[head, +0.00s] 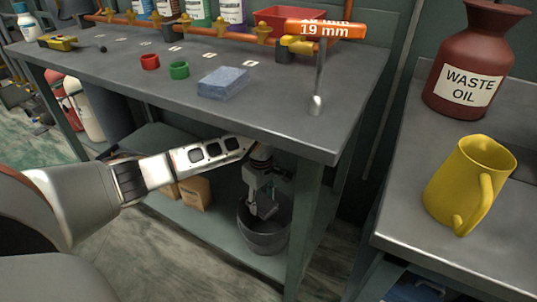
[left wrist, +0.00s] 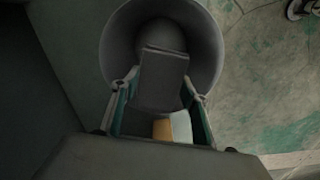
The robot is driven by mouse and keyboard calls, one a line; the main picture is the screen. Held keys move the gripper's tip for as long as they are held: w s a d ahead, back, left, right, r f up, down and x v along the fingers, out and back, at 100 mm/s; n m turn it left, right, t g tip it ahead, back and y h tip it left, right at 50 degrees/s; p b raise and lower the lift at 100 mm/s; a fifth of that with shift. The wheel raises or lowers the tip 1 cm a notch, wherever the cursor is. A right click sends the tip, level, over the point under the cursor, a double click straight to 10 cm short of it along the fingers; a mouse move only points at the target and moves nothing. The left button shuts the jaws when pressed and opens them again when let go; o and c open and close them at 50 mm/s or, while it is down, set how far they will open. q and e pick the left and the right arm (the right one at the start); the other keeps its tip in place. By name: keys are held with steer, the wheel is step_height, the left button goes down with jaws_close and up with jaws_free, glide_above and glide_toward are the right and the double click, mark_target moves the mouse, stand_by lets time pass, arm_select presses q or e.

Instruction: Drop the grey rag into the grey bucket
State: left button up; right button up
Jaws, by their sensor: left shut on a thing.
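My left gripper (head: 264,205) hangs below the workbench top, pointing down over the grey bucket (head: 262,241), which stands on the lower shelf. In the left wrist view the gripper (left wrist: 163,92) is shut on the grey rag (left wrist: 160,78), a flat dark grey piece between the two fingers. The round bucket opening (left wrist: 206,45) shows behind the rag in that view. The rag's lower part looks to be over or inside the opening; its exact depth is hard to tell. My right gripper is in neither view.
The workbench top (head: 300,135) is close above my left arm. A cardboard box (head: 196,193) stands left of the bucket. A yellow jug (head: 470,180) is on the right-hand bench.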

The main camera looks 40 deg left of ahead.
arm_select(q)
steer(key=shift+w, duration=0.1)
steer(key=o, duration=1.1)
steer(key=shift+o, duration=0.2)
step_height(320, 180, up, 8)
steer(key=shift+f, duration=0.2)
